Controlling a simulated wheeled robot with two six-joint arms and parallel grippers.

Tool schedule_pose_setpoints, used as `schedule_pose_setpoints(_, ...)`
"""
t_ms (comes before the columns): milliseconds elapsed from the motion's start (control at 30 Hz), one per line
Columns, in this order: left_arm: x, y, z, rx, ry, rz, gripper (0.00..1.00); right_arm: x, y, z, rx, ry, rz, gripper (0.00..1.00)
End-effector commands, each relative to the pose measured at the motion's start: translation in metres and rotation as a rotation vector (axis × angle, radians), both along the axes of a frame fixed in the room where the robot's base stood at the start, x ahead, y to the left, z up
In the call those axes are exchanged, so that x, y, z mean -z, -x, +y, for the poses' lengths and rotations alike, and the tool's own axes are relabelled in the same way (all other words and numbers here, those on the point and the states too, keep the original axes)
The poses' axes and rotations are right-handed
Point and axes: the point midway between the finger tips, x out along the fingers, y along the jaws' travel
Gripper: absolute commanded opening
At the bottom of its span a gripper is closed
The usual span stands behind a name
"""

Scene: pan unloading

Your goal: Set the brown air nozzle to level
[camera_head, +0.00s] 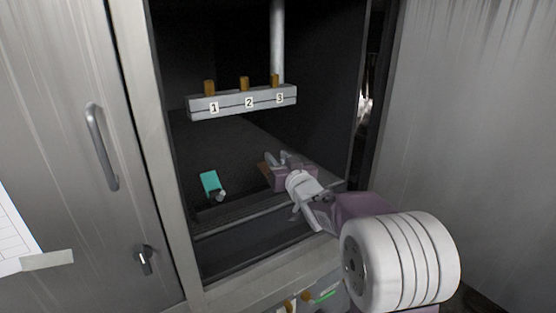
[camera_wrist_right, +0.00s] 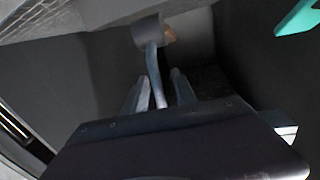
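A small brown part (camera_head: 263,171), perhaps the brown air nozzle, shows just left of my right gripper (camera_head: 280,160) inside the dark cabinet. In the right wrist view, a bent grey tube (camera_wrist_right: 154,70) runs up to a rounded grey body with a brownish end (camera_wrist_right: 169,31). The tube passes between the two fingers of my right gripper (camera_wrist_right: 160,90). The fingers stand apart, with a gap on the right side of the tube; contact on the left is unclear. The nozzle's exact tilt is hard to tell. My left gripper is not in view.
A grey block (camera_head: 242,102) with brown knobs labelled 1, 2, 3 hangs above, with a vertical pipe (camera_head: 278,40). A teal object (camera_head: 210,183) lies left on the cabinet floor. A door with a handle (camera_head: 101,147) stands left; a grey panel (camera_head: 470,120) stands right.

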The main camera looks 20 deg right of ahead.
Motion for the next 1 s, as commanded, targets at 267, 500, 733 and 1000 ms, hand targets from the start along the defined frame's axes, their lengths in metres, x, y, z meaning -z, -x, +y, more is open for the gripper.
schedule_pose_setpoints(267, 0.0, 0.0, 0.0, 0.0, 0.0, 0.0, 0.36, 0.0, 0.0004, 0.0, 0.0, 0.0, 0.0, 0.0)
schedule_pose_setpoints(500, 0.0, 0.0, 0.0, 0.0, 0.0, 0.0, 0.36, 0.0, 0.0005, 0.0, 0.0, 0.0, 0.0, 0.0)
schedule_pose_setpoints(733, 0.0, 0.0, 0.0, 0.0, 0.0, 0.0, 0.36, 0.0, 0.0006, 0.0, 0.0, 0.0, 0.0, 0.0)
schedule_pose_setpoints(1000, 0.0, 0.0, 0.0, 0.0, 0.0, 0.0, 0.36, 0.0001, 0.0006, -0.0001, 0.0, 0.0, 0.0, 0.0)
